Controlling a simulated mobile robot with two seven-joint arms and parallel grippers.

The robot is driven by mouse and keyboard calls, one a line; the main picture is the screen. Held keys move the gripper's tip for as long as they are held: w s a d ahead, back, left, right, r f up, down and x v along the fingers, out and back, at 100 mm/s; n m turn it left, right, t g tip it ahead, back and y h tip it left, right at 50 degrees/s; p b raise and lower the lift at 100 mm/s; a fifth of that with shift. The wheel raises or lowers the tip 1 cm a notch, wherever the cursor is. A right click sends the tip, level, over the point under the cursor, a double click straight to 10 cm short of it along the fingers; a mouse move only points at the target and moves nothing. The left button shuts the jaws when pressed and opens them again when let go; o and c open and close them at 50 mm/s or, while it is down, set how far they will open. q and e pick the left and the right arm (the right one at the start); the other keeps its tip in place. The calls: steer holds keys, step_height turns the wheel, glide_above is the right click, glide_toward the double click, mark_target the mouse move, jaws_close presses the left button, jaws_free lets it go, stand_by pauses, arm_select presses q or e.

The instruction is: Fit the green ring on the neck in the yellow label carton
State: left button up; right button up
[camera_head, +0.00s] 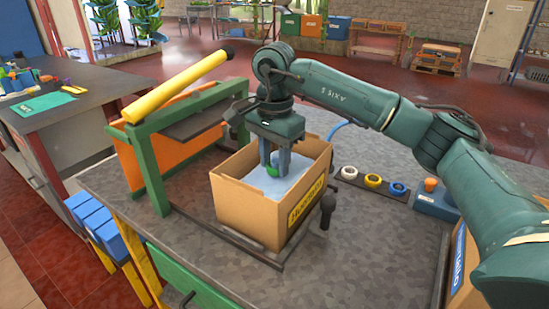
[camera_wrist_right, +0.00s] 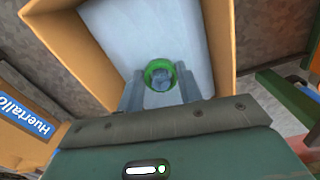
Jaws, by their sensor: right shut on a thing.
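The carton with the yellow label (camera_head: 307,203) stands open on the grey table, with a pale blue-grey filling or liner (camera_head: 290,185) inside. My right gripper (camera_head: 274,166) reaches straight down into it and is shut on the green ring (camera_head: 272,171). My left gripper is not in view.
A holder strip (camera_head: 373,184) with white, yellow and blue rings lies right of the carton. A green frame with a yellow roller (camera_head: 178,87) stands to the left. Another carton with a blue label (camera_head: 459,255) is at the right, under my arm.

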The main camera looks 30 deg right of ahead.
steer(key=shift+f+b, duration=0.3)
steer(key=shift+f, duration=0.3)
stand_by(0.4)
steer(key=o, duration=1.6)
steer(key=shift+r, duration=0.2)
steer(key=shift+r+p, duration=1.2)
steer(key=shift+r, duration=0.15)
